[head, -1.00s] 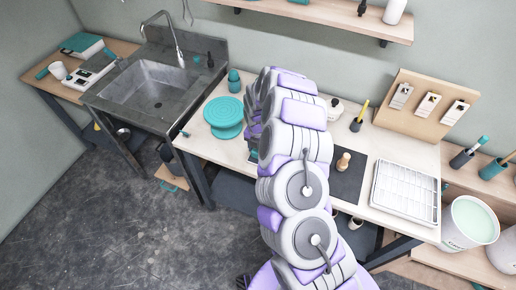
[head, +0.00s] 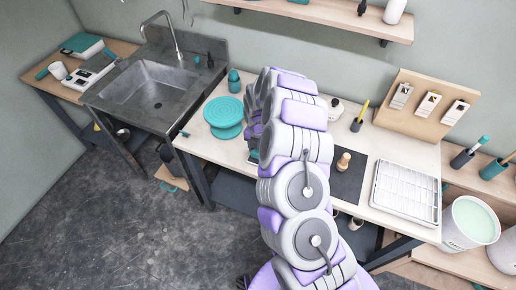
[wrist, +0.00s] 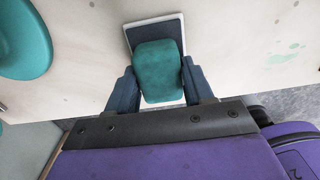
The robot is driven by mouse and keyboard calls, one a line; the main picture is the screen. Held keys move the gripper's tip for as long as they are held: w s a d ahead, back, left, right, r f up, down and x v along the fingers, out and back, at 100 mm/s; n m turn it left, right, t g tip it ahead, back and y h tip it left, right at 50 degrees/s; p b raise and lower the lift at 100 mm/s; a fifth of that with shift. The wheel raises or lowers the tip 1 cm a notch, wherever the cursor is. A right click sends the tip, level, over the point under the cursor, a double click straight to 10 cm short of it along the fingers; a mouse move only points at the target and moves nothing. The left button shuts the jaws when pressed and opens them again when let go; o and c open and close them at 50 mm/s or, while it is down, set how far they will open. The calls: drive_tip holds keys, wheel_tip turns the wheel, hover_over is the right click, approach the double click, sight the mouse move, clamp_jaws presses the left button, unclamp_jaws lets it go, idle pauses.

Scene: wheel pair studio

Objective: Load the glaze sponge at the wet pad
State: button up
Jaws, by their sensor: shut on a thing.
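The glaze sponge (wrist: 158,72) is a teal rounded block. In the wrist view my gripper (wrist: 160,80) is shut on it, with one dark finger on each side. The wet pad (wrist: 152,27), a dark square with a pale rim, lies on the worktable beyond and under the sponge. The sponge overlaps the pad in this view and covers much of it. I cannot tell whether the sponge touches the pad. In the head view my own arm hides the sponge and most of the gripper.
A teal round wheel (head: 224,112) stands left of my arm, and its edge shows in the wrist view (wrist: 22,40). A metal sink (head: 155,84) is further left. Right of my arm are a dark mat (head: 346,184), a white tray (head: 404,190) and a bucket (head: 470,224).

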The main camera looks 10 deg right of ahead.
drive_tip(key=shift+s, duration=0.1)
drive_tip(key=shift+r+p, duration=0.55)
drive_tip(key=shift+r, duration=2.95)
drive_tip(key=r+m, duration=0.1)
drive_tip(key=m, duration=0.1)
drive_tip(key=r+m, duration=0.1)
drive_tip(key=m, duration=0.1)
drive_tip(key=r+m, duration=0.1)
drive_tip(key=m, duration=0.1)
drive_tip(key=shift+s+r+m, duration=0.15)
drive_tip(key=shift+s+m, duration=0.15)
drive_tip(key=shift+s, duration=0.1)
drive_tip(key=s+r+m, duration=0.4)
drive_tip(key=r+m, duration=0.5)
drive_tip(key=m, duration=1.3)
drive_tip(key=shift+s+r, duration=0.25)
drive_tip(key=shift+s, duration=0.15)
